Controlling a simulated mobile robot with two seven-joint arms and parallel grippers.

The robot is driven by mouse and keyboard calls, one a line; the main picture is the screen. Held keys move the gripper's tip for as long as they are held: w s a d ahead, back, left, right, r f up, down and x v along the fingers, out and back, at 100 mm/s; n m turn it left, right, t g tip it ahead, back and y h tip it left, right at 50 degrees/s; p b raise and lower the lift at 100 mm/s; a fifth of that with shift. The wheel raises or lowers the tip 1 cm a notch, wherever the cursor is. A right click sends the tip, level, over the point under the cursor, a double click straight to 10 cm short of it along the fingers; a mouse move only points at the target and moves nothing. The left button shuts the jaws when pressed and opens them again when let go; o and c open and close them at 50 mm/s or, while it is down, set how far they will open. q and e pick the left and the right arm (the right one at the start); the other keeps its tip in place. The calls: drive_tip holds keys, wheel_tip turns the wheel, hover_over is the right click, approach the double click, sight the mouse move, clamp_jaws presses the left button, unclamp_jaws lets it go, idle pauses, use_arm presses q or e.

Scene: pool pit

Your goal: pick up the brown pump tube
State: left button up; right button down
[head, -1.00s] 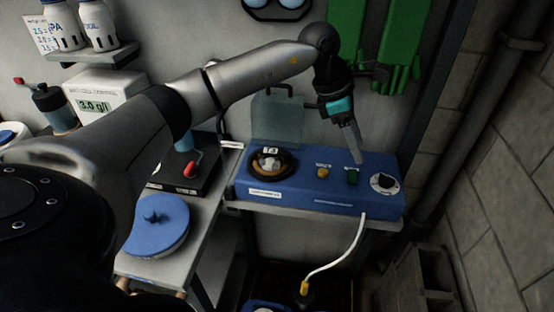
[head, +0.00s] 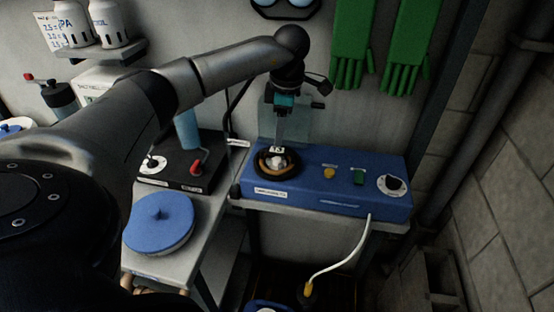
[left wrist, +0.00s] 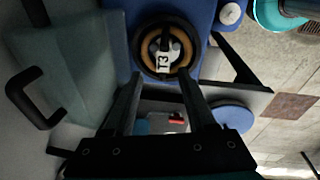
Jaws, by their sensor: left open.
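The brown pump tube (head: 264,168) is a ring in a dark round seat on the blue pump box (head: 318,193), around a pale hub. A white marked tag sits at the hub. The ring also shows in the left wrist view (left wrist: 146,52), at top centre. My left gripper (head: 279,143) points down above the ring and hides part of its far side. In the left wrist view its two fingers (left wrist: 158,78) are apart with nothing held between them, and the ring lies beyond the tips. Contact with the ring cannot be told. My right gripper is not in view.
A clear upright panel (head: 303,118) stands behind the pump box. A black box (head: 182,163) with a red knob and a blue round lid (head: 158,224) are on the left. A white hose (head: 345,255) hangs in front. Green gloves (head: 380,45) hang above.

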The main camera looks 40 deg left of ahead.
sight(277, 150)
use_arm(q)
drive_tip(key=f, duration=0.5)
drive_tip(key=shift+s+a+f, duration=0.1)
drive_tip(key=shift+a+f, duration=0.2)
drive_tip(key=shift+f, duration=0.1)
clamp_jaws()
drive_tip(key=shift+s, duration=0.1)
idle(0.6)
